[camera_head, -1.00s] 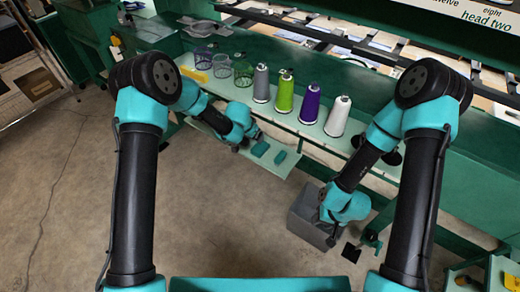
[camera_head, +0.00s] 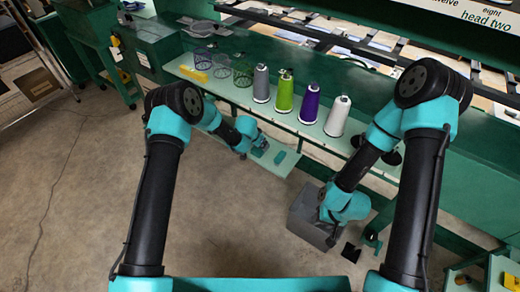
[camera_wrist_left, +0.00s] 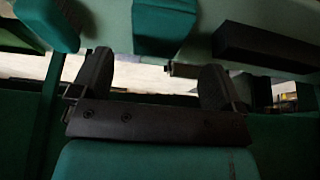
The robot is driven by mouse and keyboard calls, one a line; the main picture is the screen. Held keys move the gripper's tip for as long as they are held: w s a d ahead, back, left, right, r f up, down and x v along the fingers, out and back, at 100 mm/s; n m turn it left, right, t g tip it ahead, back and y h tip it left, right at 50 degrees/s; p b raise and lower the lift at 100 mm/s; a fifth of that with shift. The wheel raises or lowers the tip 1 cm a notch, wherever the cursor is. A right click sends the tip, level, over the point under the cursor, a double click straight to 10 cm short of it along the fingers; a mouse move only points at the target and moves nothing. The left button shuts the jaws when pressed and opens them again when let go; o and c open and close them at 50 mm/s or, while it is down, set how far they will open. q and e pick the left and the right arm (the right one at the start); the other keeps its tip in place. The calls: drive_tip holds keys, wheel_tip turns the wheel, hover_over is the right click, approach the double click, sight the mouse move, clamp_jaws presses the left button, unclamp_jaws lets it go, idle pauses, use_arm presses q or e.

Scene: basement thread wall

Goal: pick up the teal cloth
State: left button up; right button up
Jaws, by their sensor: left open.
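A small folded teal piece, seemingly the teal cloth (camera_head: 280,157), lies on the pale green lower shelf. My left gripper (camera_head: 256,144) is just left of it, over the shelf. In the left wrist view my left gripper (camera_wrist_left: 155,80) is open, with its two dark fingers wide apart and nothing between them. A dark teal piece (camera_wrist_left: 160,25), likely the cloth, shows ahead of the gap between the fingers, apart from them. My right gripper (camera_head: 329,238) is low by the grey bin, and its jaws are too small and dark to judge.
The grey bin (camera_head: 304,215) stands on the floor below the shelf. Grey, green, purple and white thread cones (camera_head: 311,103) stand on the upper ledge, with wire baskets (camera_head: 242,73) and a yellow item (camera_head: 193,74) to their left. A dark block (camera_wrist_left: 268,48) shows right in the wrist view.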

use_arm(q)
drive_tip(key=shift+f, duration=0.1)
drive_tip(key=shift+x, duration=2.55)
drive_tip(key=shift+s, duration=0.15)
drive_tip(key=c, duration=1)
drive_tip(key=shift+r, duration=1.8)
drive_tip(key=s+r, duration=0.1)
drive_tip(key=s, duration=1.5)
drive_tip(key=shift+r, duration=0.2)
